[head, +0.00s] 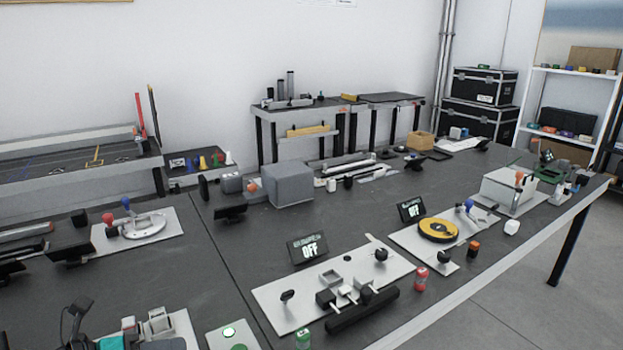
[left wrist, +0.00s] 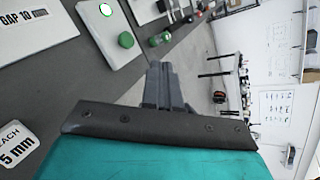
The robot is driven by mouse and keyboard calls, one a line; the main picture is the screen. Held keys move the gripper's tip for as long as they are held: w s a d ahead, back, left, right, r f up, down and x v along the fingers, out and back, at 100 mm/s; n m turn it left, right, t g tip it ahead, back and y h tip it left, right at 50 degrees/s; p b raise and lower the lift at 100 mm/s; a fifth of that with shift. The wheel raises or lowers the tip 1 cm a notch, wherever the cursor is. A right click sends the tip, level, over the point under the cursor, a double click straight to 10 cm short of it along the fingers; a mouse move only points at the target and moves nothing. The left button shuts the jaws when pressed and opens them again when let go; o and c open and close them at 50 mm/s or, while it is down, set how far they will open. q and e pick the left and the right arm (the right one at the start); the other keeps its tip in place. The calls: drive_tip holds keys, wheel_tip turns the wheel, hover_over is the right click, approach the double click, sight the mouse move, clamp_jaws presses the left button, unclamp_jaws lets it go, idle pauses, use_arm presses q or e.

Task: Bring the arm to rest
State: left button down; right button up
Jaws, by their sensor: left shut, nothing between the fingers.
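My left gripper (head: 178,344) shows at the bottom left edge of the head view, partly cut off by the frame. Its teal body lies to the left and its grey fingers point right, toward a white plate with a green button (head: 228,333). In the left wrist view the grey fingers of the gripper (left wrist: 160,68) are together, with nothing between them. The teal body and black plate fill the bottom of that view. The fingers appear to be above the table, clear of the objects. My right gripper is in neither view.
The dark table (head: 220,275) carries several white boards with fixtures. A board with grey blocks (head: 160,322) is close behind the left gripper. Bare table lies toward the middle left.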

use_arm(q)
drive_tip(key=w+d+r+n+t+h, duration=0.1)
drive_tip(key=d+r+n+t+h, duration=0.1)
drive_tip(key=d+r+n+t, duration=0.3)
drive_tip(key=a+r+n+t+y, duration=0.7)
drive_tip(key=n+y, duration=0.3)
drive_tip(key=n, duration=0.5)
drive_tip(key=s+a+f+n+g+y, duration=0.3)
drive_tip(key=s+f+n+g+y, duration=0.35)
drive_tip(key=f+n+g, duration=0.65)
drive_tip(key=s+d+f+g+h, duration=0.2)
drive_tip(key=s+d+f+h, duration=0.15)
drive_tip(key=s, duration=0.35)
drive_tip(key=s+d+f+g+h, duration=0.2)
drive_tip(key=s+d+f, duration=0.2)
drive_tip(key=s, duration=0.2)
drive_tip(key=w+d+f+t+h, duration=0.1)
drive_tip(key=w+d+f+t, duration=0.2)
drive_tip(key=w+f+t, duration=0.4)
drive_tip(key=shift+f+h, duration=0.3)
drive_tip(key=shift+f, duration=0.85)
